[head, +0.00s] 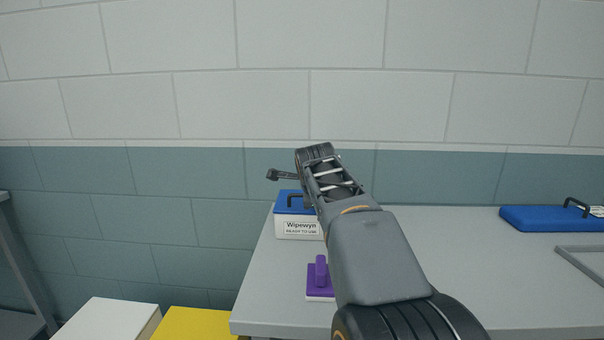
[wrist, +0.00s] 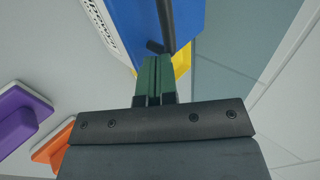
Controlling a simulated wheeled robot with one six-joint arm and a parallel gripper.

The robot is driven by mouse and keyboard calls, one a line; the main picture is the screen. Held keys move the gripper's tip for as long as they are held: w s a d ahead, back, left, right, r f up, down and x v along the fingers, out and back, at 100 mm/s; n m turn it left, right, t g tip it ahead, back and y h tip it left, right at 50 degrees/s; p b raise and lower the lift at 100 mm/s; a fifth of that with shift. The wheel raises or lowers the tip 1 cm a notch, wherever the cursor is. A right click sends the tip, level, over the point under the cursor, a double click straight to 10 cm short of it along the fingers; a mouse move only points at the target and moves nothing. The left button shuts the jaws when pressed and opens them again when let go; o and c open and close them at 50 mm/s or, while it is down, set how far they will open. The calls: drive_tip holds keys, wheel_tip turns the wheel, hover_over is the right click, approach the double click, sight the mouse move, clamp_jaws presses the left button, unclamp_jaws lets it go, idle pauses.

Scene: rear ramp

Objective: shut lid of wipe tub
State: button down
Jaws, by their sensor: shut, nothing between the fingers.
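The wipe tub (head: 298,227) is a white box labelled Wipewyn, standing at the table's back left corner. Its blue lid (head: 284,208) lies over the top, with a black handle on it. The arm hides the tub's right side, and I cannot tell whether a gap is left under the lid. In the wrist view the blue lid (wrist: 145,22) and its black handle (wrist: 165,22) are just beyond my gripper (wrist: 153,60). The green fingers are shut and empty, with their tips close to the handle; contact is unclear. The head view hides the fingertips behind the arm.
A purple-handled pad (head: 320,280) lies in front of the tub; an orange one (wrist: 52,148) shows in the wrist view. A blue case-like item (head: 545,218) and a grey frame (head: 590,262) are at right. White (head: 105,318) and yellow (head: 195,323) boxes stand lower left. The wall is behind.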

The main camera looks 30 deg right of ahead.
drive_tip(key=shift+s+a+f+t+h+b, duration=0.15)
drive_tip(key=shift+f+t+h+b, duration=0.4)
drive_tip(key=shift+b, duration=0.9)
drive_tip(key=shift+s+a+f+t+h+b, duration=0.2)
drive_tip(key=shift+f+b, duration=0.65)
drive_tip(key=shift+b, duration=0.6)
drive_tip(key=shift+d, duration=0.1)
